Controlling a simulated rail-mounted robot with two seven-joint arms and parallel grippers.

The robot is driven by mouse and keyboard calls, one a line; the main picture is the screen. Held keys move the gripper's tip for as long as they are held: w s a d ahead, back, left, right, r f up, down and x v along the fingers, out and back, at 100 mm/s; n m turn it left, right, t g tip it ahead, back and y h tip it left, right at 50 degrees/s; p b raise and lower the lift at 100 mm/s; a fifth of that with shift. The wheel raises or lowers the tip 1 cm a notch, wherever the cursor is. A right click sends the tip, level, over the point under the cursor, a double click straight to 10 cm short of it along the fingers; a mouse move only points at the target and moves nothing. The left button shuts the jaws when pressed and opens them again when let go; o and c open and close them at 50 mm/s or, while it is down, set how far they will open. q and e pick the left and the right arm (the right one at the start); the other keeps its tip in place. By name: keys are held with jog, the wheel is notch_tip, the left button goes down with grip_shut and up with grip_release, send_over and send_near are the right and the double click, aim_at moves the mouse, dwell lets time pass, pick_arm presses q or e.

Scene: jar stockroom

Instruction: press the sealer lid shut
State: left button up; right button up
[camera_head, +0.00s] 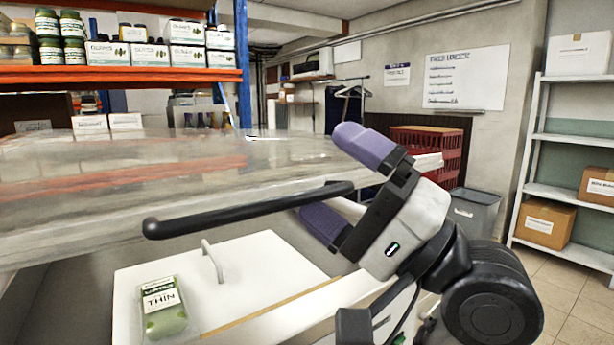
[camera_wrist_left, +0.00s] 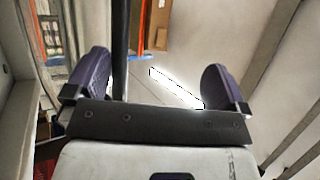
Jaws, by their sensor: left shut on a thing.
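The sealer's clear lid (camera_head: 230,165) is raised and spans the left and middle of the head view. A black bar handle (camera_head: 240,210) runs along its near edge. My left gripper (camera_head: 345,185), with purple fingertips, is at the bar's right end, one finger above and one below, shut on the handle. In the left wrist view the bar (camera_wrist_left: 120,50) passes between the fingers, nearer the left one. Below the lid, a clear pack labelled THIN (camera_head: 163,308) with green contents lies on the white sealer bed (camera_head: 270,265). My right gripper is not in view.
A small pale loop handle (camera_head: 212,260) stands on the bed below the lid. Behind are an orange shelf (camera_head: 120,75) with jars and boxes, a red crate (camera_head: 430,150), a grey bin (camera_head: 474,210) and white shelving (camera_head: 570,140) with cartons. Floor shows at right.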

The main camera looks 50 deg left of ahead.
pick_arm(q)
jog(key=d, duration=0.1)
jog(key=d+r, duration=0.1)
jog(key=d, duration=0.1)
jog(key=shift+w+d+y, duration=0.15)
jog(key=shift+d+y, duration=0.05)
jog(key=shift+y, duration=0.2)
jog(key=shift+w+d+f, duration=0.15)
jog(key=shift+w+d, duration=0.05)
jog(key=shift+d, duration=0.25)
jog(key=c, duration=0.8)
jog(key=shift+o, duration=0.2)
jog(key=shift+w+d+f+b, duration=0.3)
jog(key=shift+f+b, duration=0.1)
jog(key=shift+b, duration=0.1)
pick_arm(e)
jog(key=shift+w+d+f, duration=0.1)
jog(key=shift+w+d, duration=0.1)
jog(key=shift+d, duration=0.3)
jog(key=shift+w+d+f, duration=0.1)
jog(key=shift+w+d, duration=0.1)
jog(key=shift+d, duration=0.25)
pick_arm(q)
jog(key=shift+a, duration=0.15)
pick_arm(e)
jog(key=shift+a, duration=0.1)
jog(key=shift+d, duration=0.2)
